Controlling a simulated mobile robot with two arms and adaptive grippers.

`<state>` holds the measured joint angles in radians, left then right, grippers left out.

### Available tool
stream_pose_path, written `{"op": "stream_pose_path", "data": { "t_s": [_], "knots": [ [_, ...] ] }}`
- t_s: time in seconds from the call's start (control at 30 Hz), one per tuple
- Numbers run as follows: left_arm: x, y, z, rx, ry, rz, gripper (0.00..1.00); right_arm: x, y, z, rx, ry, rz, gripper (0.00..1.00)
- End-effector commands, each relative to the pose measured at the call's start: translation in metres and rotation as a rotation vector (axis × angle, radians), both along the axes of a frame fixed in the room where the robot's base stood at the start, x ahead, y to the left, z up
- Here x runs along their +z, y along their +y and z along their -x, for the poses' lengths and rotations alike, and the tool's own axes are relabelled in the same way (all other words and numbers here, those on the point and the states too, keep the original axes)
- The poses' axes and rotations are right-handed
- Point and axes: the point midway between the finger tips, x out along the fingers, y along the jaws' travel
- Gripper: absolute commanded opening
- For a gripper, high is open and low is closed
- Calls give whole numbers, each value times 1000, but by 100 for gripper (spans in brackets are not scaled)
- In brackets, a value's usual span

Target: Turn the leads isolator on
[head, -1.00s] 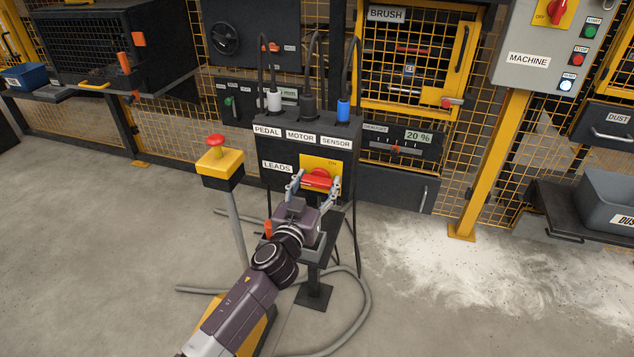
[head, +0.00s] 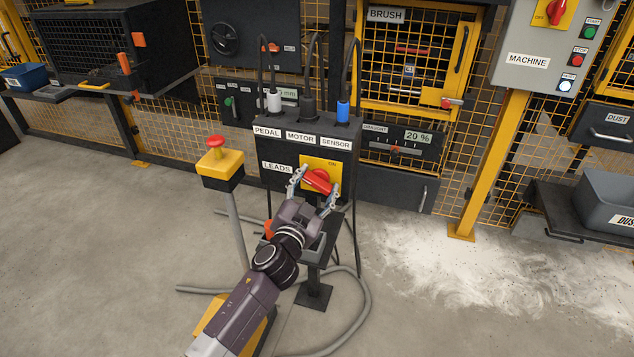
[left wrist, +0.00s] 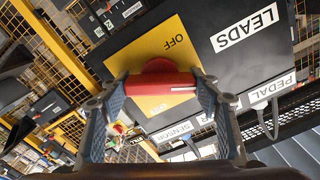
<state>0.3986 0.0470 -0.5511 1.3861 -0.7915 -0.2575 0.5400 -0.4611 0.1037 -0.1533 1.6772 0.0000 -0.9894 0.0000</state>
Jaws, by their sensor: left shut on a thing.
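The leads isolator is a red turn handle (head: 318,181) on a yellow plate (head: 336,169), fixed to the black box with the LEADS label (head: 277,168). My left gripper (head: 313,190) is shut on the two ends of the handle. In the head view the handle slants from upper left to lower right, and ON shows at the plate's upper right. In the left wrist view the red handle (left wrist: 160,85) lies between the two fingers, with a white mark near its right end. OFF (left wrist: 175,41) is readable there; ON is partly hidden below the handle. My right gripper is out of view.
Pedal (head: 273,101), motor (head: 308,104) and blue sensor (head: 343,111) plugs stand on top of the box. A yellow post with a red button (head: 217,146) stands close on the left. A grey cable (head: 361,316) loops on the floor.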

Motion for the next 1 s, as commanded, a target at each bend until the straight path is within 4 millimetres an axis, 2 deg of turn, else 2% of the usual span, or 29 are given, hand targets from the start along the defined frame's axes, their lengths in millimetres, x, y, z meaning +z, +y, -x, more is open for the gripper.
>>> {"op": "stream_pose_path", "data": {
  "t_s": [0.7,1.0],
  "knots": [
    [-2,-1,0,-1,-209,-650,33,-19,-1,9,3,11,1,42],
    [-3,-1,1,-1,-282,-877,33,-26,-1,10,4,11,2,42]
  ]
}}
